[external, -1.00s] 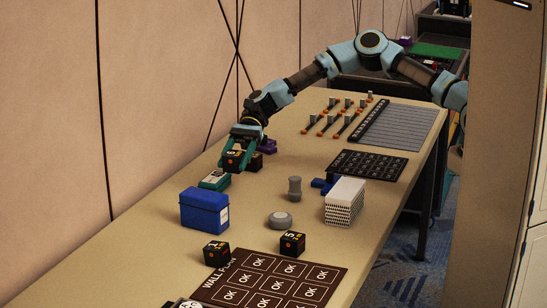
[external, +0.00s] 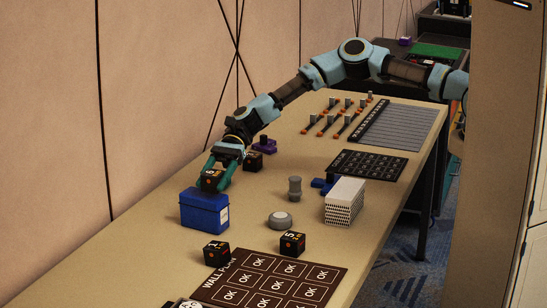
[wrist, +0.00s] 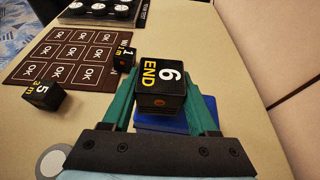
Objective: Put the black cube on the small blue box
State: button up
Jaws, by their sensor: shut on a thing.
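My gripper (external: 217,177) is shut on a black cube (external: 211,180) with a 6 on its face. The wrist view shows this cube (wrist: 161,90) between the green fingers, marked "6 END". The small blue box (external: 203,211) stands on the table near the wall. The held cube is over the back part of the box top in the external view. The wrist view shows the blue box (wrist: 165,127) behind and below the cube. Whether the cube touches the box cannot be told.
Black cubes marked 1 (external: 216,253) and 5 (external: 292,243) sit by the dark OK board (external: 270,282). Another black cube (external: 253,161) stands behind my gripper near a purple piece (external: 264,144). A grey round knob (external: 280,221), grey post (external: 294,188) and white block (external: 345,201) stand right of the box.

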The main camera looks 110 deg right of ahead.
jog(key=shift+f, duration=0.7)
jog(key=shift+f, duration=0.2)
jog(key=o, duration=1.4)
jog(key=shift+r, duration=0.2)
jog(key=b+v, duration=0.2)
jog(key=v, duration=1)
jog(key=shift+b, duration=0.4)
